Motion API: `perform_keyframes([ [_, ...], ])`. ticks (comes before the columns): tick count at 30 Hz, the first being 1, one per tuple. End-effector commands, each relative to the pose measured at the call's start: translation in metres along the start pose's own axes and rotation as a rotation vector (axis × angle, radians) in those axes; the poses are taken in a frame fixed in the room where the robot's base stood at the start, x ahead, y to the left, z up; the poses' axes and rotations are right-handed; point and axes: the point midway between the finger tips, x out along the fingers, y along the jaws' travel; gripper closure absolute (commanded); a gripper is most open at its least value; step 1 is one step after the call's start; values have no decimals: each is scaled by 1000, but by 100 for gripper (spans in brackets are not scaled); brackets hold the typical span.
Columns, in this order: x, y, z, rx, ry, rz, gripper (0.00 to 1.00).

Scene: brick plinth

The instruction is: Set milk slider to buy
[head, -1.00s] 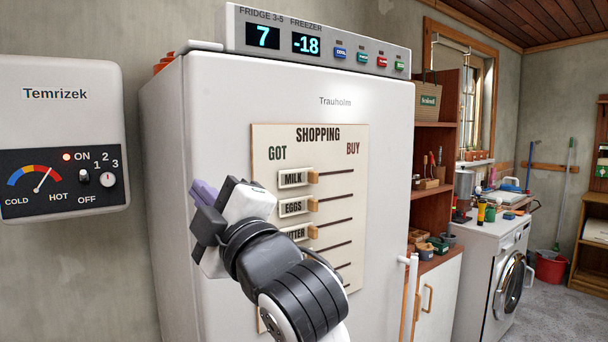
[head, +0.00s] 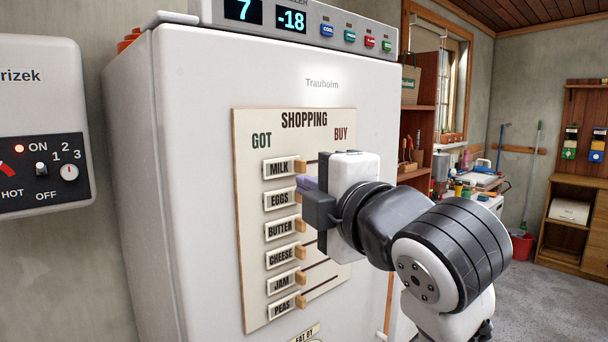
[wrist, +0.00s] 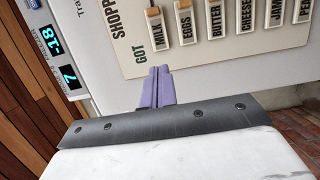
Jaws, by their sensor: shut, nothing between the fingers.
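The milk slider is the top row of the shopping board (head: 245,230) on the fridge door. Its MILK label (head: 279,168) and wooden knob (head: 299,166) are at the GOT end of the slot, with BUY to the right. In the wrist view, the MILK label (wrist: 158,32) and its knob (wrist: 154,12) lie beyond the fingertips. My gripper (head: 304,184) is shut and empty, its purple fingers pressed together. It is in front of the board near the MILK and EGGS rows and appears apart from the knob. My arm hides part of the board's right side.
Other sliders, EGGS (head: 279,200), BUTTER (head: 280,229), CHEESE and more, sit below MILK, also at GOT. A display panel (head: 300,24) tops the fridge. A control box (head: 42,120) hangs on the left wall. Shelves and a cluttered counter stand to the right.

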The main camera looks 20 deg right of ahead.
Motion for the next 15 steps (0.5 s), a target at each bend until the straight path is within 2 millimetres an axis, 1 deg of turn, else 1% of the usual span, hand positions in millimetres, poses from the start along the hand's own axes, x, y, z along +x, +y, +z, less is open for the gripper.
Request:
perform_keyframes([
  [5,25,2,-1,3,3,-3,100],
  [15,97,3,-1,3,3,-3,100],
])
